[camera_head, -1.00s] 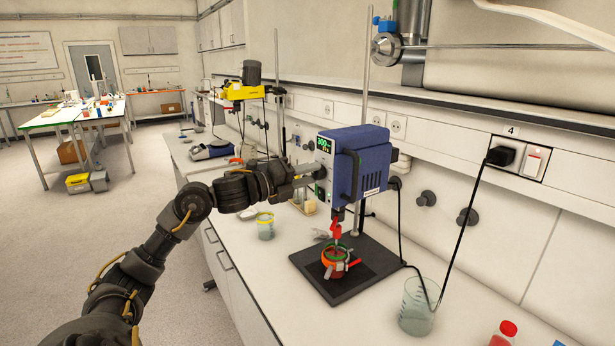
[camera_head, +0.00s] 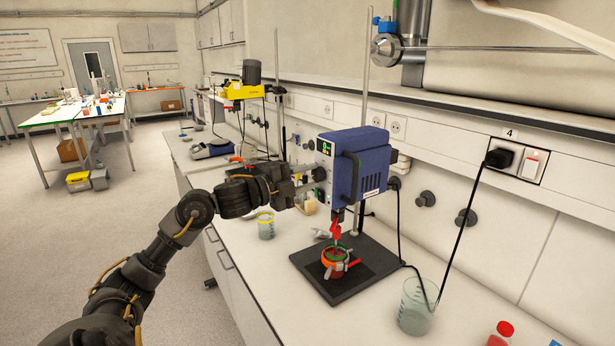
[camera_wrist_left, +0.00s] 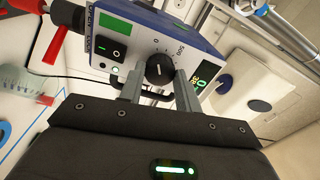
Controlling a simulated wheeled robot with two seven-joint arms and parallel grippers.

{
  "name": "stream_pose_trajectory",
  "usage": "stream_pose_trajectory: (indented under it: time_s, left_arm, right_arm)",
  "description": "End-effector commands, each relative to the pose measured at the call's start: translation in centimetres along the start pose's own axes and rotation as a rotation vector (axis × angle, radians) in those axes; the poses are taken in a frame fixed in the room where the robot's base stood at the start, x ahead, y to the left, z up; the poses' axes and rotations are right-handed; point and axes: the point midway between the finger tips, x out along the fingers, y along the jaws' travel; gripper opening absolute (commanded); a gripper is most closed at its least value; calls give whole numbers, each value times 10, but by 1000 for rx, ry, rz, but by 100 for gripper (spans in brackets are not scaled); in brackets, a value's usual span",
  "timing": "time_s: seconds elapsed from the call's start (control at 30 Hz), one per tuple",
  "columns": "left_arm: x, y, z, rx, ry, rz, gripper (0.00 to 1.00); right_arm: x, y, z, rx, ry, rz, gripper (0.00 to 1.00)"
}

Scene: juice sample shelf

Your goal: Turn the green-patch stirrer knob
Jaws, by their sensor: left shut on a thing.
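The blue stirrer (camera_head: 362,165) hangs on its stand above the black plate. Its front panel faces my left gripper. In the left wrist view, the panel shows a green patch (camera_wrist_left: 108,67), a black rocker switch (camera_wrist_left: 114,51) and a lit green display (camera_wrist_left: 197,86). The round black knob (camera_wrist_left: 159,69) with a white pointer line sits between the tips of my left gripper (camera_wrist_left: 160,84), which is shut on it. In the head view, my left gripper (camera_head: 315,179) reaches the panel from the left and hides much of the knob. My right gripper is not in view.
A red jar with an orange clamp (camera_head: 335,263) stands on the black plate (camera_head: 348,290) under the red stirring shaft. A glass beaker (camera_head: 416,308) and a red-capped bottle (camera_head: 501,334) stand front right. A yellow-topped stirrer (camera_head: 246,91) is farther back.

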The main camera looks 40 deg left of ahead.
Motion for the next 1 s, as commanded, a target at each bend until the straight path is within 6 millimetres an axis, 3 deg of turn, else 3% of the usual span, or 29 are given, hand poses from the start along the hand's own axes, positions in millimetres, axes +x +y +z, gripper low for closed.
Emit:
stream_pose_trajectory:
  time_s: [0.43, 0.47, 0.6, 1.0]
  left_arm:
    - [0, 0, 0, -11, -1, 0, 10]
    - [0, 0, 0, -11, -1, 0, 36]
    - [0, 0, 0, -11, -1, 0, 54]
    - [-7, 3, 1, -8, -2, 1, 55]
  right_arm:
    - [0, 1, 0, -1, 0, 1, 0]
    - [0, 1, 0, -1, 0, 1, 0]
    - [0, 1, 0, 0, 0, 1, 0]
    - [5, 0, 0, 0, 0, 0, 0]
